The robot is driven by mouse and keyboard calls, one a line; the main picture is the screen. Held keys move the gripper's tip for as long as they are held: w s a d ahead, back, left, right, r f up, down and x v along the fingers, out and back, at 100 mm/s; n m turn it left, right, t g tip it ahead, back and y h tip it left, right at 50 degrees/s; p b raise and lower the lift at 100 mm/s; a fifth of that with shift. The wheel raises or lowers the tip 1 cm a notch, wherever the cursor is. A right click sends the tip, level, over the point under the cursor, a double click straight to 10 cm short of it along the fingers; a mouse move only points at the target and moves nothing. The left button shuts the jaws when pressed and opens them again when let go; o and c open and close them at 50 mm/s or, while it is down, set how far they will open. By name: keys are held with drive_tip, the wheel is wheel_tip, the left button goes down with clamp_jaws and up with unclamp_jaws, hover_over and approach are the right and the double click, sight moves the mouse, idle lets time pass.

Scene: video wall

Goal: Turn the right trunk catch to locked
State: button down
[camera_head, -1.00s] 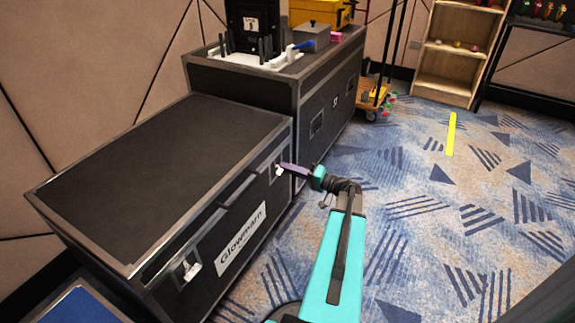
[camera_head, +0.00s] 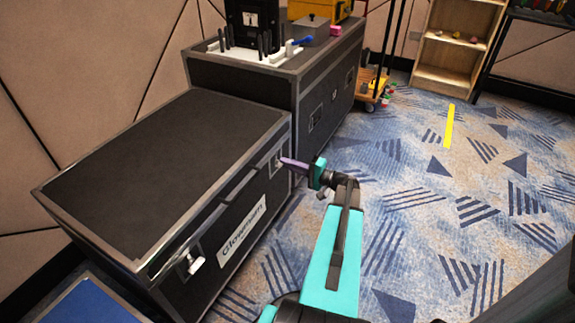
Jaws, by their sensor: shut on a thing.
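The black trunk (camera_head: 165,170) with metal edges stands at the left, its lid down. A white label (camera_head: 243,232) reading "Glowmarn" is on its front. The right trunk catch (camera_head: 277,161) sits in a small recess at the front's right end, mostly hidden behind my gripper's tips. My gripper (camera_head: 287,163), with purple fingers, reaches it from the right and is shut on the catch. The catch's exact angle cannot be made out. The left catch (camera_head: 194,263), a white handle in a recess, shows near the front's left end.
A taller black case (camera_head: 310,95) stands behind the trunk, carrying a white rack and boxes. A blue-topped box (camera_head: 85,305) is at the lower left. A wooden shelf (camera_head: 450,75) and a trolley (camera_head: 372,88) are at the back. The patterned carpet at right is clear.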

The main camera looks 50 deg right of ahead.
drive_tip(key=shift+w+a, duration=0.2)
drive_tip(key=shift+w, duration=0.05)
drive_tip(key=c, duration=1.9)
unclamp_jaws()
drive_tip(key=shift+r, duration=0.1)
drive_tip(key=shift+c, duration=0.2)
drive_tip(key=shift+f, duration=0.2)
drive_tip(key=shift+s, duration=0.1)
drive_tip(key=p+v, duration=0.2)
drive_tip(key=v, duration=1.2)
drive_tip(key=shift+r+p, duration=0.2)
drive_tip(key=shift+p, duration=0.15)
drive_tip(key=shift+s+d, duration=0.1)
